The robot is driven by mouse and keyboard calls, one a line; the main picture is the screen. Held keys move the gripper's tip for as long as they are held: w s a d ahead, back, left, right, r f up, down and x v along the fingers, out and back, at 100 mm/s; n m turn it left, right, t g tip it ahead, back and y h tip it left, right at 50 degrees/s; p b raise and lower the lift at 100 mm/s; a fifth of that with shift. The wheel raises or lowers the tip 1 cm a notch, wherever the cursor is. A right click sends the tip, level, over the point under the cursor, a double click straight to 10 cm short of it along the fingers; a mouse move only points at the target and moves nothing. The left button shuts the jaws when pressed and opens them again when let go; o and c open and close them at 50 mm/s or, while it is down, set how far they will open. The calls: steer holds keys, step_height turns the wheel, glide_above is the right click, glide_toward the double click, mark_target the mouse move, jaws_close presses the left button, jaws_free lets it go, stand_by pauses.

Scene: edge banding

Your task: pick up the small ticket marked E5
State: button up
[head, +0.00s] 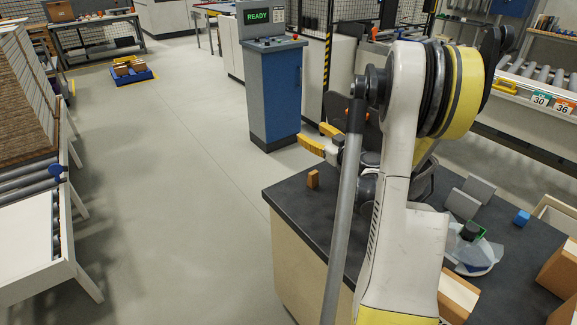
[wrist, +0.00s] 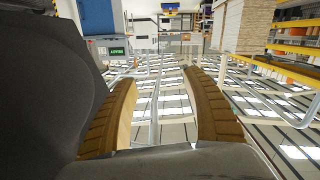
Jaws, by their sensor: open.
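I cannot make out a ticket marked E5 in either view. My gripper (head: 319,138) shows in the head view with its yellow fingers apart, above the far left corner of the dark worktop (head: 288,194). Part of it is hidden behind my arm. In the wrist view the ridged tan fingers (wrist: 160,80) stand wide apart with nothing between them.
On the worktop are a small wooden block (head: 313,179), grey plates (head: 479,188), a blue block (head: 522,218) and a white round item (head: 478,262). A blue cabinet (head: 274,95) with a READY screen stands beyond.

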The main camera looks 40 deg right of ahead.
mark_target(315, 176)
steer(key=s+d+f+g, duration=0.1)
steer(key=s+f, duration=0.1)
steer(key=f, duration=0.2)
steer(key=s+f+g+y, duration=0.1)
steer(key=s+f, duration=0.2)
steer(key=f, duration=0.2)
steer(key=s+d+f+g+y+p, duration=0.1)
steer(key=s+f, duration=0.2)
steer(key=f, duration=0.2)
steer(key=shift+s+d+f+m, duration=0.1)
steer(key=shift+d+f+m, duration=0.1)
steer(key=shift+d+m, duration=0.15)
steer(key=x, duration=0.2)
steer(key=f+b+x, duration=0.1)
steer(key=x, duration=0.2)
steer(key=shift+a+b, duration=0.1)
steer(key=shift+b, duration=0.2)
steer(key=b+x, duration=0.1)
steer(key=x, duration=0.1)
steer(key=b+x, duration=0.1)
steer(key=x, duration=0.2)
steer(key=shift+a+f, duration=0.15)
steer(key=shift+f, duration=0.2)
steer(key=shift+r, duration=0.1)
steer(key=shift+c, duration=0.5)
steer(key=c, duration=0.9)
